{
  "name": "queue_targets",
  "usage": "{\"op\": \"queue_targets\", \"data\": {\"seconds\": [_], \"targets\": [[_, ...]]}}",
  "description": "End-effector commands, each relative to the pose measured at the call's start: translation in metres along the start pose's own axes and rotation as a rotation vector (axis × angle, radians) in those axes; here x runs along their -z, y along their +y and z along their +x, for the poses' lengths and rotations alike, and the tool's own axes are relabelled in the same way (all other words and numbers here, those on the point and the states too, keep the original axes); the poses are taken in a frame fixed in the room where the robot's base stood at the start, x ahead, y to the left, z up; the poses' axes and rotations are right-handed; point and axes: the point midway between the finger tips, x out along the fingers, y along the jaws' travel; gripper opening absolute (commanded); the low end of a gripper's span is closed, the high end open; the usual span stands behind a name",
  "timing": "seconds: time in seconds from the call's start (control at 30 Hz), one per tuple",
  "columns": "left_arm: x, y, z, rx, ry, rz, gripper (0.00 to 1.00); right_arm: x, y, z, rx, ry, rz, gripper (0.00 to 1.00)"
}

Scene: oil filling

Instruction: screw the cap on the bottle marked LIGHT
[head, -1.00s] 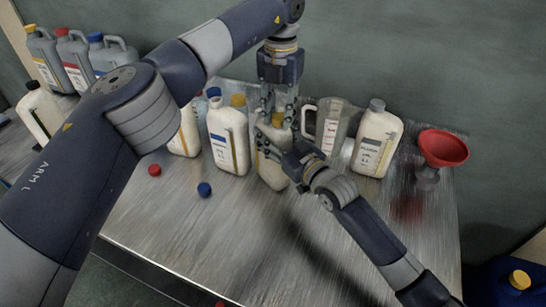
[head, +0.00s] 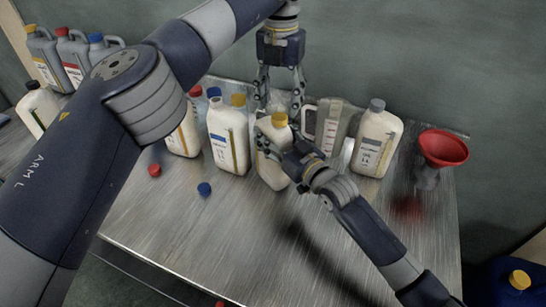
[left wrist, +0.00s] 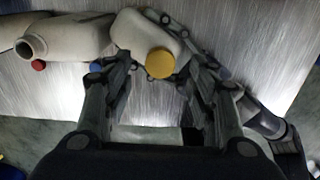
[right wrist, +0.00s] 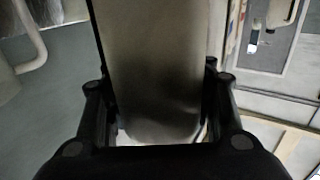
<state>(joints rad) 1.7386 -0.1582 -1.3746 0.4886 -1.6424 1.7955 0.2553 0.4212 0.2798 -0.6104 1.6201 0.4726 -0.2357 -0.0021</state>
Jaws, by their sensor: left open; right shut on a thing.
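A cream bottle (head: 270,172) with a yellow cap (head: 279,119) on its neck stands upright near the middle of the metal table. My right gripper (head: 276,148) is shut around the bottle's upper body. The bottle's body fills the middle of the right wrist view (right wrist: 155,70). Its marking is hidden, so I cannot read LIGHT on it. My left gripper (head: 280,106) points down above the cap, open, with its fingers apart on both sides. In the left wrist view the yellow cap (left wrist: 160,63) shows between the spread fingers.
A white bottle with an open neck (head: 228,140) stands to the left. A loose red cap (head: 155,170) and blue cap (head: 204,189) lie in front. A clear jug (head: 329,125), a grey-capped bottle (head: 376,143) and a red funnel (head: 443,149) stand right. The table front (head: 240,250) is clear.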

Motion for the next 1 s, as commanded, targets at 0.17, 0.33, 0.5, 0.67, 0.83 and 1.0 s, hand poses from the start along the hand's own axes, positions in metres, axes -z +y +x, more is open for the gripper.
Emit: {"op": "queue_targets", "data": {"seconds": [0.17,0.33,0.5,0.67,0.83,1.0], "targets": [[0.0,-0.001,-0.023,-0.001,0.0,-0.001,0.52,0.0,0.0,0.0,0.0,-0.001,-0.001,0.0],[0.0,0.0,-0.034,-0.001,0.001,-0.001,0.52,0.0,0.0,0.0,0.0,-0.001,-0.001,0.0],[0.0,0.0,-0.038,0.0,0.001,0.0,0.52,0.0,0.0,0.0,0.0,-0.001,-0.001,0.0],[0.0,0.0,-0.038,0.0,0.001,0.001,0.52,0.0,0.0,0.0,0.0,-0.001,-0.001,0.0],[0.0,0.0,-0.038,0.0,0.001,0.001,0.52,0.0,0.0,0.0,0.0,0.0,-0.001,0.69],[0.0,0.0,-0.038,0.0,0.001,0.001,0.52,0.0,0.0,0.0,0.0,0.0,0.0,0.74]]}}
